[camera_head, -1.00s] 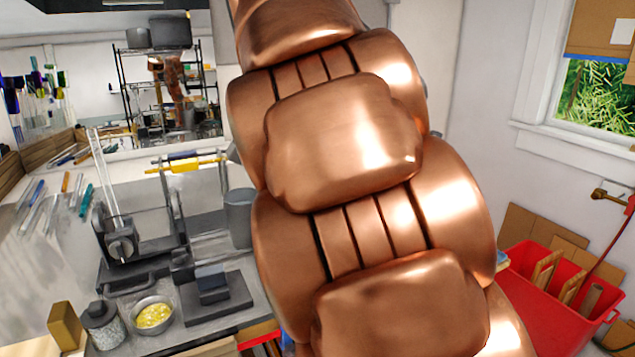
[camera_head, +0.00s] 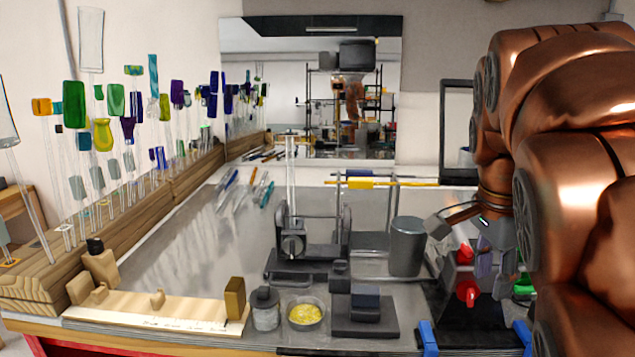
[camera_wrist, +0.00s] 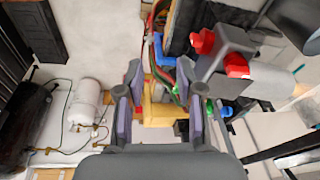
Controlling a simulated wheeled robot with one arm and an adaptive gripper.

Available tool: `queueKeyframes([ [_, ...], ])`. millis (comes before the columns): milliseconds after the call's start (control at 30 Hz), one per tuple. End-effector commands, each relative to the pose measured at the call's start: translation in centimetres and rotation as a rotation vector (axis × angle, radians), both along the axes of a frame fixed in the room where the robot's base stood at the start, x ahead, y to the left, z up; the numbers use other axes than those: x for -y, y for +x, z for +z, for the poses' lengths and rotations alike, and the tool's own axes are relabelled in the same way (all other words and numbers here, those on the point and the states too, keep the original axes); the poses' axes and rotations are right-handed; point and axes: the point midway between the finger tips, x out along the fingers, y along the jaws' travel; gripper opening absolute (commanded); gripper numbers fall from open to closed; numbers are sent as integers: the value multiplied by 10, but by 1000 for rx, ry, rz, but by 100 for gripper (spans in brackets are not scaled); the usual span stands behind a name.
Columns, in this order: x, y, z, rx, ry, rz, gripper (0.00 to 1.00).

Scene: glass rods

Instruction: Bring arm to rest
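My arm (camera_head: 575,150), copper-coloured, fills the right side of the head view. My gripper (camera_head: 485,262) hangs at its end, right of the grey cylinder, and is partly hidden by the arm. In the wrist view my gripper (camera_wrist: 160,85) shows two fingers with purple-grey pads, spread apart. No object is held between them. Beyond the gap lie a yellow part and coloured cables, apart from the fingers.
The bench (camera_head: 180,265) bears a grey cylinder (camera_head: 407,247), a dark fixture (camera_head: 305,245) and a bowl of yellow bits (camera_head: 304,312). A wooden rack (camera_head: 130,225) of glass rods stands left. A red-knobbed grey device (camera_wrist: 235,60) is close to my gripper.

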Motion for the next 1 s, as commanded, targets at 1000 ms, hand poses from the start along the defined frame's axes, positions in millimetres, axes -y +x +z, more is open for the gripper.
queueKeyframes([
  [1000, -80, -193, -214, -336, 170, 1364, 36],
])
